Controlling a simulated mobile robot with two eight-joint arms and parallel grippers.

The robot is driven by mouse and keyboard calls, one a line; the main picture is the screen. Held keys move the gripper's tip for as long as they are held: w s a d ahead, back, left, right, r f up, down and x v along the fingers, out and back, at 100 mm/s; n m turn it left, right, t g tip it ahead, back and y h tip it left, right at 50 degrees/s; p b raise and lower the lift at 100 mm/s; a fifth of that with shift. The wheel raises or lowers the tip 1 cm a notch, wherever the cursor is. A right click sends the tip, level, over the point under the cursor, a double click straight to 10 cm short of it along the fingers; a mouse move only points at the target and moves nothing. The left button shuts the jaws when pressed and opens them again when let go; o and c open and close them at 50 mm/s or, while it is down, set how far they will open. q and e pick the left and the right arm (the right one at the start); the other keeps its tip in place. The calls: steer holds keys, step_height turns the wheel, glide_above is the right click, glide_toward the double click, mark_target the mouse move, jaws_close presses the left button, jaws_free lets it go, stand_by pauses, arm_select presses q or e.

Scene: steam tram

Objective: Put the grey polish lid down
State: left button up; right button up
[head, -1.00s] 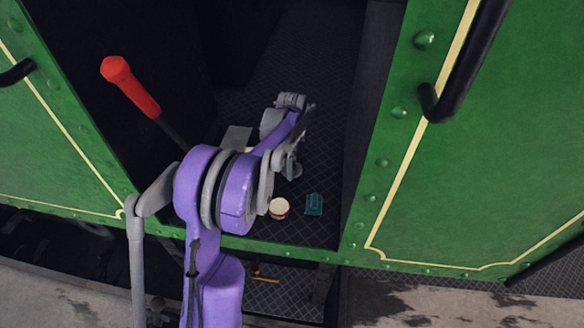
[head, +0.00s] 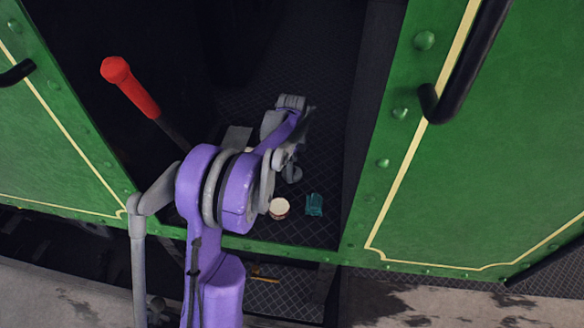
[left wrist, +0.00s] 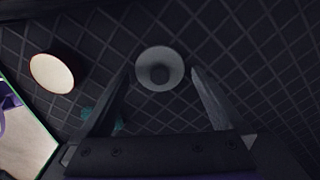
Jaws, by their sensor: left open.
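The grey polish lid (left wrist: 160,68) is a small round piece with a darker centre. In the left wrist view it shows against the dark patterned floor, between and just beyond the tips of my left gripper (left wrist: 161,76). The fingers are spread, with a gap on both sides of the lid. In the head view the lid (head: 293,174) shows on the cab floor, below the end of my left arm, which hides most of the gripper. My right gripper is not in view.
A round cream-topped tin (head: 279,208) and a small teal item (head: 314,204) lie near the doorway sill. A red-handled lever (head: 131,86) stands at the left. Green panels (head: 500,160) frame the opening. The floor right of the lid is clear.

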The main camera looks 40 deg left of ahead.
arm_select(q)
step_height(320, 180, up, 10)
steer(key=r, duration=0.1)
steer(key=s+d+r+n+t, duration=0.15)
steer(key=s+d+n, duration=0.5)
steer(key=d, duration=0.65)
steer(key=s+d+f+n+t, duration=0.2)
steer(key=s+d+f, duration=0.1)
steer(key=s, duration=0.4)
steer(key=s+d+f+n+t, duration=0.2)
steer(key=s+d+f+n, duration=0.1)
steer(key=s+d, duration=0.3)
steer(key=shift+s+d+f+n, duration=0.15)
steer(key=shift+s+f+n, duration=0.2)
steer(key=shift+s+f, duration=0.5)
steer(key=shift+s+r, duration=0.2)
steer(key=shift+s, duration=0.05)
